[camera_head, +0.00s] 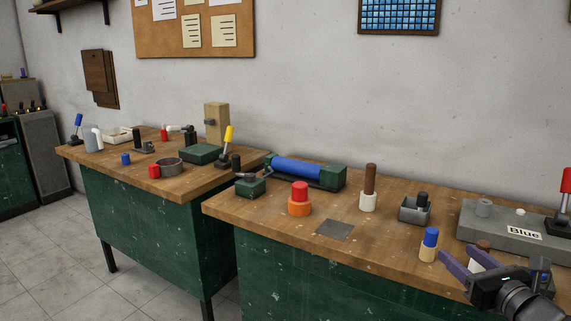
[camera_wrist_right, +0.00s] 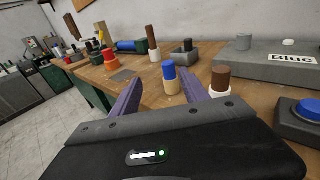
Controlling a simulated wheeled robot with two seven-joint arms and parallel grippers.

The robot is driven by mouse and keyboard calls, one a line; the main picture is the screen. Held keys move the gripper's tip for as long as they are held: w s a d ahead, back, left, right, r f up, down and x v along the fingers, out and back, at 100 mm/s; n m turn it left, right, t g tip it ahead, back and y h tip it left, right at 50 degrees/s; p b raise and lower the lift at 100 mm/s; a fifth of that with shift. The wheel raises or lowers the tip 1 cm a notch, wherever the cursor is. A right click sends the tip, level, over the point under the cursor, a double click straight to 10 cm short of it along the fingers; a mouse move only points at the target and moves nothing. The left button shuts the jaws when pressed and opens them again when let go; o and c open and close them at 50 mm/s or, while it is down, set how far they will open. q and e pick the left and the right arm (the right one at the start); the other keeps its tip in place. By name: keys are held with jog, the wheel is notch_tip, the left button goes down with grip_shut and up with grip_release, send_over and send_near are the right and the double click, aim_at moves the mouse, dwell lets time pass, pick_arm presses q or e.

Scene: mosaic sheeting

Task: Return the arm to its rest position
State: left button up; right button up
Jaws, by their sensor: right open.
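My right gripper (camera_head: 457,251) is at the lower right of the head view, over the front of the near workbench (camera_head: 270,216). Its two purple fingers are apart with nothing seen held between them. In the right wrist view the open fingers (camera_wrist_right: 160,83) point toward a tan peg with a blue top (camera_wrist_right: 169,78), which stands upright on the bench beyond the tips. That peg (camera_head: 430,244) is just left of the gripper in the head view. A white holder with a brown top (camera_wrist_right: 221,79) stands beside the right finger. My left gripper is not in view.
A grey block labelled Blue (camera_head: 510,240) with a red-handled lever (camera_head: 566,185) lies behind the gripper. A blue button box (camera_wrist_right: 305,115) is at right. A red-and-orange button (camera_head: 299,200), blue roller (camera_head: 300,169) and grey tray (camera_head: 414,212) stand farther left.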

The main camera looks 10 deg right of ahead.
jog(key=s+a+f+n+g+y+p, duration=0.25)
jog(key=a+f+n+g, duration=0.3)
jog(key=a+f, duration=0.6)
jog(key=s+a+f+n+g+y+p, duration=0.1)
jog(key=s+a+f+n+g, duration=0.4)
jog(key=f, duration=1.2)
jog(key=s+a+f+n+g+p, duration=0.2)
jog(key=s+a+f+n, duration=0.5)
jog(key=n, duration=0.4)
jog(key=s+a+f+n+g+p, duration=0.2)
jog(key=s+a+f+n+g, duration=0.2)
jog(key=s+a+f+n, duration=0.3)
jog(key=s+a+n, duration=0.3)
jog(key=a+n, duration=0.1)
jog(key=shift+s+f+n, duration=0.25)
jog(key=shift+n, duration=0.1)
